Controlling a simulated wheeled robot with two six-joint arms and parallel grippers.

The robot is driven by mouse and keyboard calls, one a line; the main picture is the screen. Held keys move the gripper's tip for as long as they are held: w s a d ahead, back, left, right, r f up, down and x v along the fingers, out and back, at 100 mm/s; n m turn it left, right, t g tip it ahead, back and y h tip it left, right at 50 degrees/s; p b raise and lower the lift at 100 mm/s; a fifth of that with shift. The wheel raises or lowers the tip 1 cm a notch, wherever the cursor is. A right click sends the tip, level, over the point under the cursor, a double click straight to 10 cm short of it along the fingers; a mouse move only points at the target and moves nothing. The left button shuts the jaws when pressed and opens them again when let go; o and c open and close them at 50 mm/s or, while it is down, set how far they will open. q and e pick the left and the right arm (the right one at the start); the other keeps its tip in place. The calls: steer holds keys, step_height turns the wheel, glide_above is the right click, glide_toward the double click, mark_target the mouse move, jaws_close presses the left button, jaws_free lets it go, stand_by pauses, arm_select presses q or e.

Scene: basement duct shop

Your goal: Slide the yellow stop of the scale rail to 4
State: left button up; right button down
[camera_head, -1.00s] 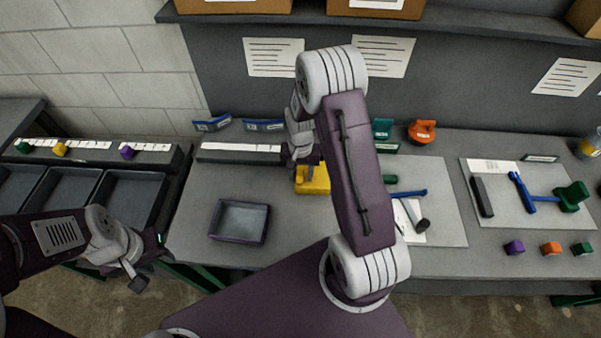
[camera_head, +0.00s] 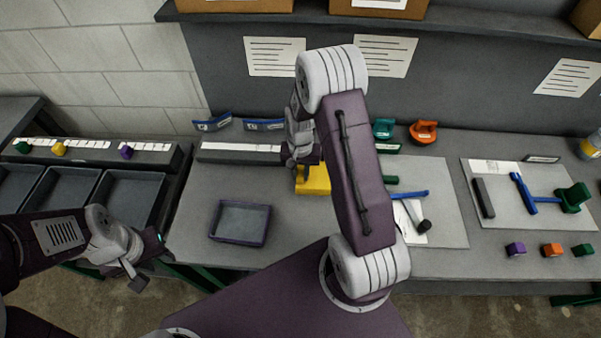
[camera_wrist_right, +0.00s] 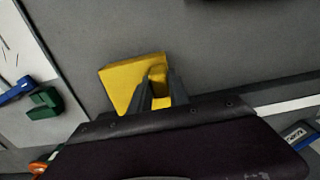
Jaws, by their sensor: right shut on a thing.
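The yellow stop (camera_head: 316,184) is a block in front of the right part of the scale rail (camera_head: 232,158), a dark bar with a white strip. In the right wrist view the yellow stop (camera_wrist_right: 122,84) has a raised grip part between my fingers. My right gripper (camera_wrist_right: 160,84) is shut on that part; in the head view my right gripper (camera_head: 303,172) is partly hidden by its arm. The scale marks cannot be read, and the rail behind the arm is hidden. My left gripper (camera_head: 137,279) hangs away from the rail at lower left; its finger gap is unclear.
A dark open tray (camera_head: 240,222) stands on the bench in front of the rail. Two blue label holders (camera_head: 264,125) stand behind it. A mat with tools (camera_head: 440,215) lies to the right. Another rack with small coloured blocks (camera_head: 59,149) is at far left.

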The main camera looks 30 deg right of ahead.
steer(key=shift+r, duration=0.1)
stand_by(0.6)
steer(key=w+a, duration=0.1)
steer(key=a, duration=0.1)
steer(key=w+a, duration=0.1)
steer(key=a, duration=0.1)
steer(key=shift+w, duration=0.3)
steer(key=shift+w+a, duration=0.1)
steer(key=shift+a, duration=0.1)
steer(key=c, duration=1.2)
jaws_free()
steer(key=shift+c, duration=0.2)
steer(key=shift+r, duration=0.3)
step_height(320, 180, up, 8)
steer(key=shift+r+b, duration=0.25)
steer(key=shift+b, duration=0.05)
steer(key=shift+s, duration=0.2)
